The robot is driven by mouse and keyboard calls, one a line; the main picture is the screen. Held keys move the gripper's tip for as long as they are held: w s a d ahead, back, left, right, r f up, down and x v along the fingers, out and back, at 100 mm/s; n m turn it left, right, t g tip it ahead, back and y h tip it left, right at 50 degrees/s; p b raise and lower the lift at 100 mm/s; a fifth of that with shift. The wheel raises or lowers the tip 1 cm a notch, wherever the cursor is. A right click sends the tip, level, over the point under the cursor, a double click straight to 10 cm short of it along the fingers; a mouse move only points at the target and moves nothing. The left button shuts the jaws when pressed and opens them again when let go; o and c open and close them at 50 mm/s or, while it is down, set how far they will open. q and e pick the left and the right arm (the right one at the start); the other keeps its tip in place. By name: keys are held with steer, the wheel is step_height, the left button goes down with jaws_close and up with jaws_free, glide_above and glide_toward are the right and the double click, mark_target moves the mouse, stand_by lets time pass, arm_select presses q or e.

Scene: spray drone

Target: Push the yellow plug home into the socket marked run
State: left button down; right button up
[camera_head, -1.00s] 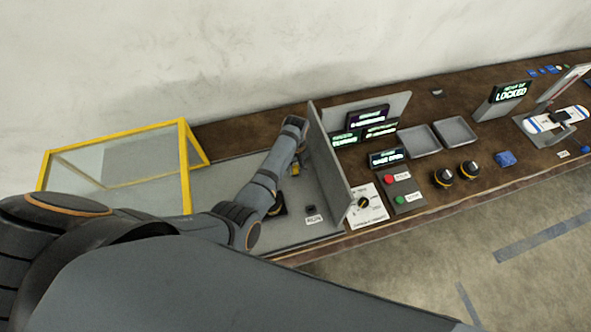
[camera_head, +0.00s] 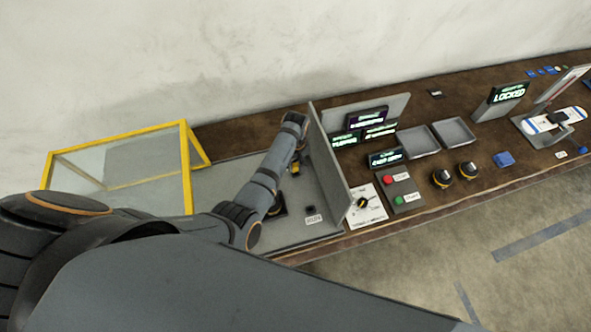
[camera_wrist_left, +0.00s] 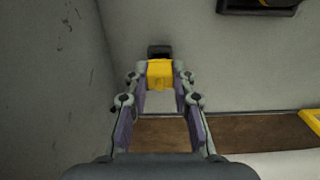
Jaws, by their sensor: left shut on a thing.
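My left gripper (camera_wrist_left: 160,100) is shut on the yellow plug (camera_wrist_left: 159,74), holding it between the fingertips. In the left wrist view a dark socket block (camera_wrist_left: 159,50) lies just past the plug, in line with it. The plug's far end meets or nearly meets it; I cannot tell how deep it sits. In the head view the plug (camera_head: 295,169) shows as a small yellow patch beside my left wrist, and the fingers are mostly hidden. A dark socket (camera_head: 310,208) with a white label stands nearer the front edge; I cannot read the label surely. My right gripper is out of view.
A grey partition (camera_head: 330,160) stands close beside the gripper. A yellow-framed clear cover (camera_head: 186,165) stands left of my arm. A dark pad with yellow (camera_wrist_left: 260,5) lies on the grey floor. Lit signs, buttons and trays (camera_head: 455,132) are beyond the partition.

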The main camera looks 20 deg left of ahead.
mark_target(296, 165)
arm_select(q)
steer(key=shift+r, duration=1.8)
